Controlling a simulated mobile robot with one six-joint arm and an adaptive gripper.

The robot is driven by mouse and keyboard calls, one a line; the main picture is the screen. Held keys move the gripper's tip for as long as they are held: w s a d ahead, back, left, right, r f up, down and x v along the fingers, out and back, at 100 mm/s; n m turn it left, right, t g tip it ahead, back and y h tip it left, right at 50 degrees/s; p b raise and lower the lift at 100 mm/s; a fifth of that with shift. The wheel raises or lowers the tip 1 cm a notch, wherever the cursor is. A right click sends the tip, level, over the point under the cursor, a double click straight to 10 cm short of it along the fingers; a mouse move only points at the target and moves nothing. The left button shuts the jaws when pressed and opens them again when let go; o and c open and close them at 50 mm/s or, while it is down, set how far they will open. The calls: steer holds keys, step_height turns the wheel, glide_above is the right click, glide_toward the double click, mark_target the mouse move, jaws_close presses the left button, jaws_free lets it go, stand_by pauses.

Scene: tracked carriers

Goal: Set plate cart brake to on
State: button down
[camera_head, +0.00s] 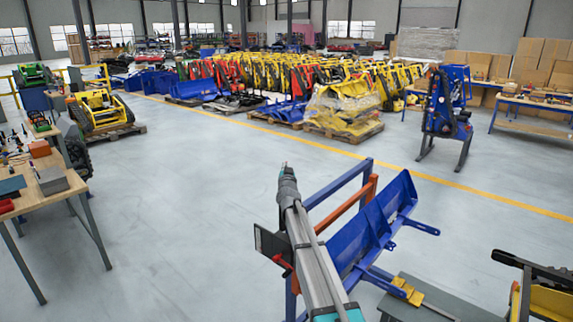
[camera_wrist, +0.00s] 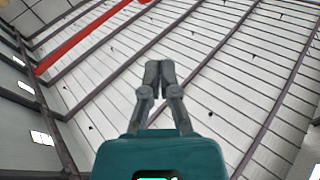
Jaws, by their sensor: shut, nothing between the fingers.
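My gripper (camera_wrist: 160,68) is shut and empty in the wrist view. Its fingertips meet, and only the roof and wall of the hall show behind it. A blue and orange frame holding a long blue plate (camera_head: 385,225) stands in the lower middle of the head view; it may be the plate cart. A grey arm-like part crosses in front of its left side. A small red piece (camera_head: 283,265) shows beside a dark panel (camera_head: 268,243) left of that part. I cannot tell whether it is the brake or how it is set. The frame's lower part is hidden.
A wooden workbench (camera_head: 65,190) with tools stands at the left. A blue machine stand (camera_head: 443,120) is at the right rear. Yellow and black equipment (camera_head: 545,300) is at the lower right. Pale open floor (camera_head: 190,180) lies left of the frame.

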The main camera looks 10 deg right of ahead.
steer(key=s+a+r+p, duration=0.1)
steer(key=s+r+p, duration=0.1)
steer(key=s, duration=0.5)
steer(key=shift+r, duration=0.3)
steer(key=shift+f, duration=0.1)
steer(key=s+a+f+n+g+y+b, duration=0.1)
steer(key=s+a+f+n+g+y, duration=0.15)
steer(key=s+f+g, duration=0.45)
steer(key=s+a+f+n+g+y+b, duration=0.1)
steer(key=s+a+f+n+g+y, duration=0.15)
steer(key=s+f, duration=0.85)
steer(key=s+d+f+g+h, duration=0.1)
steer(key=s+d+f+g, duration=0.1)
steer(key=s, duration=0.6)
steer(key=s+d+f+m+g+h+b, duration=0.1)
steer(key=s+d+f+g, duration=0.1)
steer(key=s+g, duration=0.3)
steer(key=s+d+f+g+b, duration=0.1)
steer(key=s+d+f+g, duration=0.1)
steer(key=s, duration=1)
steer(key=shift+s+f+m+g+h, duration=0.35)
steer(key=shift+f+g, duration=0.4)
steer(key=shift+f, duration=0.4)
